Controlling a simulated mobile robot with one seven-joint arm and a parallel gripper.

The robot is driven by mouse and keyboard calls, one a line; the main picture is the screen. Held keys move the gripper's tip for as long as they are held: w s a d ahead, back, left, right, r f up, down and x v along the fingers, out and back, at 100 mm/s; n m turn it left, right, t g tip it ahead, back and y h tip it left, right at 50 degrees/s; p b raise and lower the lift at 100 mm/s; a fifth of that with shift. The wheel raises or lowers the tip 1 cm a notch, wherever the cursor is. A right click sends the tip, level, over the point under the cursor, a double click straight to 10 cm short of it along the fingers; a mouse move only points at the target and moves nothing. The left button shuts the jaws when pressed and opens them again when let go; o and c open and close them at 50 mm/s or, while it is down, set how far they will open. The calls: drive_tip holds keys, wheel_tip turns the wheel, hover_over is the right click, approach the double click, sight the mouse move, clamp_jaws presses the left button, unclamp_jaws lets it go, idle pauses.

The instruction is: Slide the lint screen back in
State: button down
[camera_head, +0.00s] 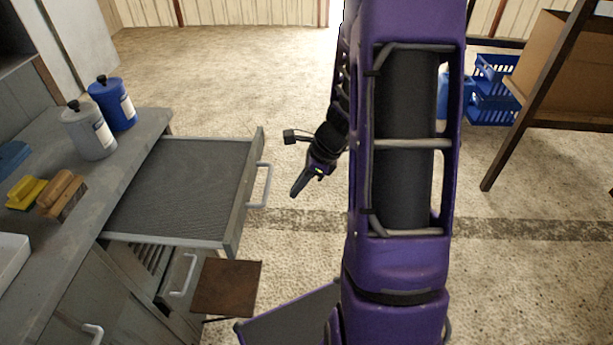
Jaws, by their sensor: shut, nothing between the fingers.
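The lint screen (180,188) is a wide, flat, dark mesh panel in a grey frame, pulled out from under the left counter like a drawer. Its front panel (246,195) carries a pale bar handle (262,186) facing right. My gripper (296,190) is to the right of the handle, apart from it, with its fingers together and nothing held. My purple arm stands in the middle of the view and hides the floor behind it. The inner end of the screen is hidden under the counter.
The grey counter (92,205) holds a blue canister (112,104), a grey canister (88,132) and brushes (62,194). Below the screen are a partly open drawer (180,275) and a brown plate (226,287). Blue baskets (493,88) stand at back right. Floor beyond the screen is clear.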

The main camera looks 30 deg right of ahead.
drive_tip(key=shift+w+a, duration=0.35)
drive_tip(key=shift+a, duration=0.3)
drive_tip(key=shift+w+a, duration=0.35)
drive_tip(key=shift+a, duration=0.25)
drive_tip(key=shift+w+a, duration=0.35)
drive_tip(key=shift+a, duration=0.3)
drive_tip(key=shift+a, duration=0.1)
